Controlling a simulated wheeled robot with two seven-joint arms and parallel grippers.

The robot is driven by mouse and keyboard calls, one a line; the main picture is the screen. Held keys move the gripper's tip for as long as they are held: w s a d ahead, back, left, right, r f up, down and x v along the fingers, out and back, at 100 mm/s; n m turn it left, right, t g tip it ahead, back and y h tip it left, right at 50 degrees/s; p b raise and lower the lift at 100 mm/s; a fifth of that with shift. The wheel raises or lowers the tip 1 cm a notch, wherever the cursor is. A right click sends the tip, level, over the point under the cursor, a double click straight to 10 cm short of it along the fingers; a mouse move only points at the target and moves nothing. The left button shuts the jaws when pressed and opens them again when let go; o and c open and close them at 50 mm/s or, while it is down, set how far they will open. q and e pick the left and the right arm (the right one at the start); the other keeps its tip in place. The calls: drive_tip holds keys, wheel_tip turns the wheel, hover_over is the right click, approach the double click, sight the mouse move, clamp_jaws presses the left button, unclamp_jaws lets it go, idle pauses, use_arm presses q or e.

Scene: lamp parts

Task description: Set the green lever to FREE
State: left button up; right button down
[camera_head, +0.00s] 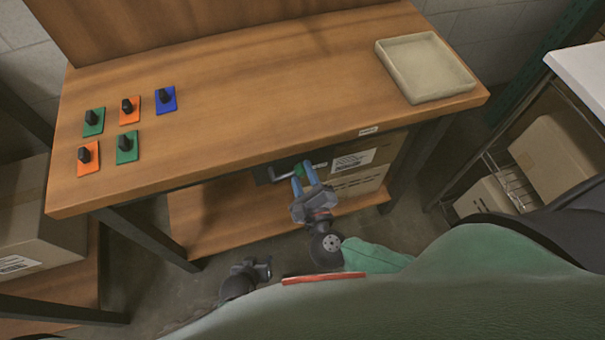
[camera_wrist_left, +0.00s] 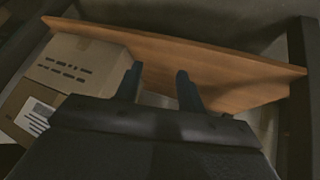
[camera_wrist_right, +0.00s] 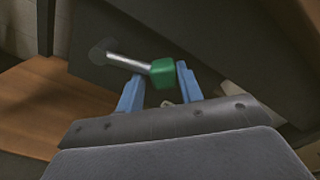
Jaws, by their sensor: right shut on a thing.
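The green lever's knob (camera_head: 299,171) is under the table's front edge, on a dark panel (camera_head: 263,174). In the right wrist view, its metal shaft runs from a round pivot at left to the green knob (camera_wrist_right: 162,72). My right gripper (camera_head: 304,176) has its blue fingers shut on the knob; they also show in the right wrist view (camera_wrist_right: 158,86). A small pale label (camera_head: 320,165) beside the knob is too small to read. My left gripper (camera_head: 265,266) is open and empty, low in front of the table; its fingers show in the left wrist view (camera_wrist_left: 159,86).
Several colored plates with black knobs, such as a blue one (camera_head: 165,100), sit at the tabletop's left. A beige tray (camera_head: 425,66) is at its back right. A cardboard box (camera_head: 362,178) stands on the lower shelf (camera_head: 200,215). The middle of the tabletop is clear.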

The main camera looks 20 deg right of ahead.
sight(290, 159)
drive_tip(key=shift+a+r, duration=0.1)
drive_tip(key=shift+r, duration=0.05)
